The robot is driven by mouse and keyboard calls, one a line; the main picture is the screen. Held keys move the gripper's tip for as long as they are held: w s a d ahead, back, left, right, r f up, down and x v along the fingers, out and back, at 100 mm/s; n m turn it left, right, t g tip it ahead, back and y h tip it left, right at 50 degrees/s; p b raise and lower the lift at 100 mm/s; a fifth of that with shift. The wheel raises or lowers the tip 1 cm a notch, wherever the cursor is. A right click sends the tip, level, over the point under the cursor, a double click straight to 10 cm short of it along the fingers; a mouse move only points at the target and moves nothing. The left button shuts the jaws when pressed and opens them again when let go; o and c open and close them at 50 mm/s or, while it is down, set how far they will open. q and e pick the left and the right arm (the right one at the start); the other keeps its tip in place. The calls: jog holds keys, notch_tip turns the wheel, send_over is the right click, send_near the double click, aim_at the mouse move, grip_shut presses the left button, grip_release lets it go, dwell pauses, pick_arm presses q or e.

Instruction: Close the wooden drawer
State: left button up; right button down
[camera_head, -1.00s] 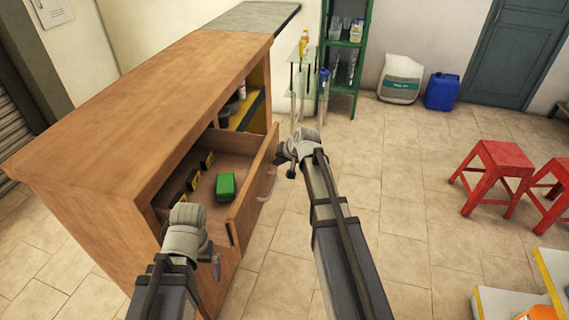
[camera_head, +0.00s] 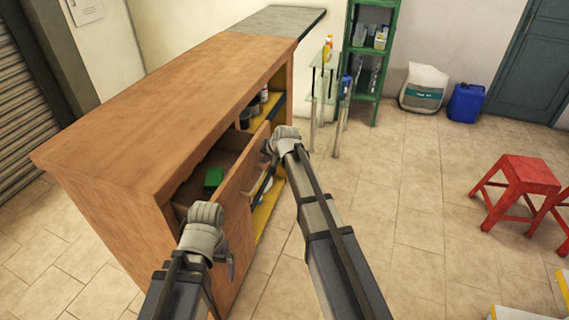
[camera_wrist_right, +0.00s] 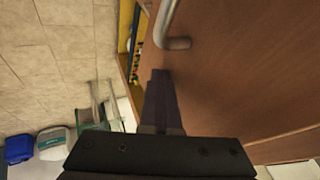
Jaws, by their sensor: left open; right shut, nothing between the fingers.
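The wooden drawer (camera_head: 238,184) is part-way out of the wooden cabinet (camera_head: 165,95), with a gap along its top. A green box (camera_head: 214,178) lies inside it. My right gripper (camera_head: 268,156) is at the far end of the drawer front, its fingers shut and empty. In the right wrist view the shut fingers (camera_wrist_right: 161,78) are close to the wooden front, beside a metal handle (camera_wrist_right: 175,43); I cannot tell whether they touch it. My left gripper (camera_head: 229,266) is open near the cabinet's near end, below the drawer; its fingers are partly hidden by the wrist.
A glass stand (camera_head: 322,95) and a green shelf (camera_head: 365,60) stand beyond the cabinet. A white sack (camera_head: 423,88) and blue canister (camera_head: 466,103) are by the back wall. A red stool (camera_head: 520,180) is at the right. The floor between is clear.

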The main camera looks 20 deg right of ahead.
aim_at(250, 144)
jog(key=w+a, duration=0.2)
jog(key=a, duration=0.1)
jog(key=w+a, duration=0.2)
jog(key=a, duration=0.1)
jog(key=w+a, duration=0.2)
jog(key=a, duration=0.1)
jog(key=shift+w+a, duration=0.3)
jog(key=shift+w, duration=0.05)
jog(key=shift+w+a, duration=0.25)
jog(key=shift+a, duration=0.25)
pick_arm(q)
jog(key=shift+d, duration=0.1)
pick_arm(e)
jog(key=shift+a+r, duration=0.1)
jog(key=shift+s+d, duration=0.4)
jog(key=shift+d, duration=0.2)
jog(key=shift+s+d, duration=0.95)
jog(key=shift+d, duration=0.25)
jog(key=p+v, duration=0.7)
jog(key=v, duration=0.2)
jog(key=shift+d+r+p, duration=0.1)
jog(key=shift+d+p, duration=0.1)
jog(key=shift+p, duration=0.15)
jog(key=shift+s+r, duration=0.25)
pick_arm(q)
notch_tip(250, 144, up, 8)
jog(key=d, duration=0.1)
